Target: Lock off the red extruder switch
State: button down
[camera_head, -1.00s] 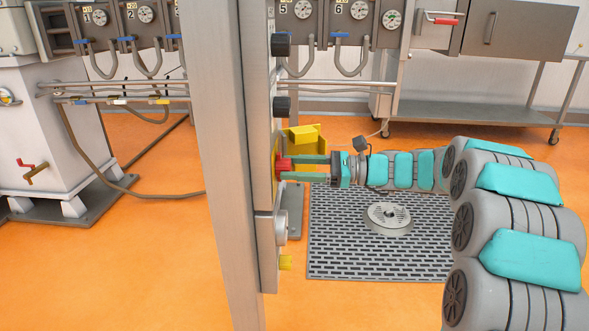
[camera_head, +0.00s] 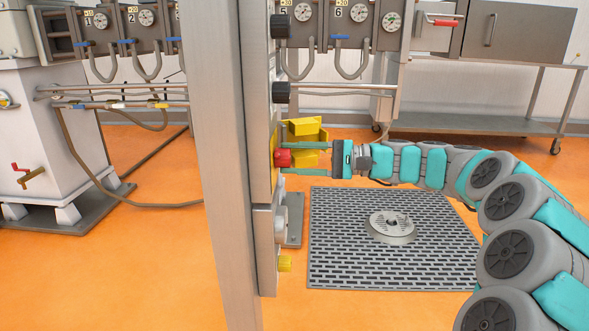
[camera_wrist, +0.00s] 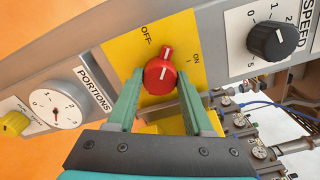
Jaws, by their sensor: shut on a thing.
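The red extruder switch (camera_head: 283,158) is a round knob on a yellow plate (camera_wrist: 183,37) marked OFF and ON. In the wrist view the switch (camera_wrist: 160,74) sits between my two fingertips, its raised pointer up, between the two marks and nearer OFF. My gripper (camera_head: 286,159) reaches in from the right and is shut on the switch, one finger on each side. A yellow cover (camera_head: 304,129) stands out from the panel beside the switch, behind my fingers. In the wrist view part of it (camera_wrist: 168,124) shows between the fingers.
A black SPEED knob (camera_wrist: 269,41) and a white PORTIONS dial (camera_wrist: 56,109) flank the switch. A yellow knob (camera_head: 285,264) is lower on the panel. A steel post (camera_head: 215,170) stands left of it. A floor grate (camera_head: 340,255) lies below my arm.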

jog(key=shift+f+n+b, duration=0.15)
jog(key=shift+n+b, duration=2.8)
jog(key=shift+n, duration=0.65)
jog(key=shift+c, duration=1.5)
grip_release()
